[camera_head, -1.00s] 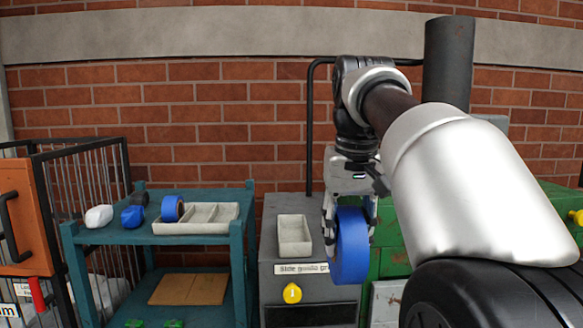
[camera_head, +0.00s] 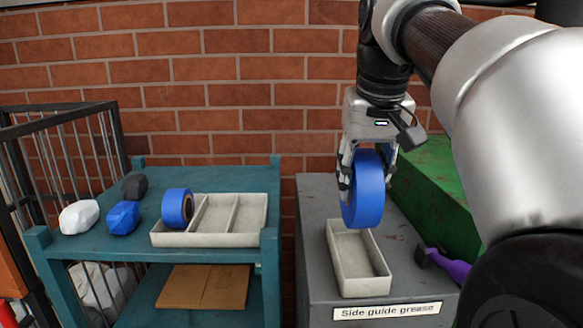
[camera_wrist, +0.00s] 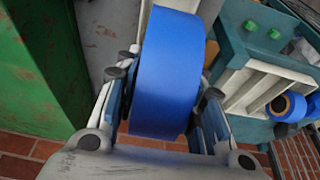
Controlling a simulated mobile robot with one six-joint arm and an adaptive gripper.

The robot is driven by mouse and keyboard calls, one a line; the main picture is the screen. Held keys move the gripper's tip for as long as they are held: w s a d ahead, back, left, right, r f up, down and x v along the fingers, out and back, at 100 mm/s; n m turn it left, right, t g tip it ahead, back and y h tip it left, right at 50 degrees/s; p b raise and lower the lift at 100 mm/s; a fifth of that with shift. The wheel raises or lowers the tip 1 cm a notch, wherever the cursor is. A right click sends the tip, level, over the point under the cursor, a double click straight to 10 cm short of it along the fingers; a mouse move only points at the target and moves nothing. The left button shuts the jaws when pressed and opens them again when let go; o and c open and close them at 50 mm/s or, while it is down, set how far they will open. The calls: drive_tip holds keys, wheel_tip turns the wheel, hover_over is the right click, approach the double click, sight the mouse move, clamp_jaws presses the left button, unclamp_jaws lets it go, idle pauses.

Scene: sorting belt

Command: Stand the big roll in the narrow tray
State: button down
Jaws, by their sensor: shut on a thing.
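The big blue roll (camera_head: 364,190) is held upright on edge between the fingers of my gripper (camera_head: 366,180). In the wrist view the big roll (camera_wrist: 166,75) fills the space between both fingers of my gripper (camera_wrist: 165,110). The narrow tray (camera_head: 342,272) is a pale, empty, open box on top of the grey cabinet. In the head view the roll's lower edge overlaps the far end of the narrow tray. The roll appears above the tray; I cannot tell the exact gap.
The grey cabinet (camera_head: 315,225) carries a purple-handled tool (camera_head: 450,267) right of the tray, beside a green box (camera_head: 425,190). The teal cart (camera_head: 85,243) holds a divided tray (camera_head: 210,240) with a smaller blue roll (camera_head: 178,207) and white (camera_head: 79,217), blue (camera_head: 123,218) and black (camera_head: 134,187) lumps.

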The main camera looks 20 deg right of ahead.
sight(359, 220)
drive_tip(key=shift+s+f, duration=0.7)
drive_tip(key=x, duration=0.3)
drive_tip(key=shift+w+a+f, duration=0.1)
drive_tip(key=shift+a, duration=0.1)
drive_tip(key=shift+s+f, duration=0.25)
drive_tip(key=shift+f, duration=0.5)
drive_tip(key=shift+w+f, duration=0.25)
drive_tip(key=shift+s, duration=0.15)
drive_tip(key=shift+f+b, duration=0.5)
drive_tip(key=shift+f, duration=0.1)
drive_tip(key=c, duration=1)
unclamp_jaws()
drive_tip(key=shift+o, duration=0.2)
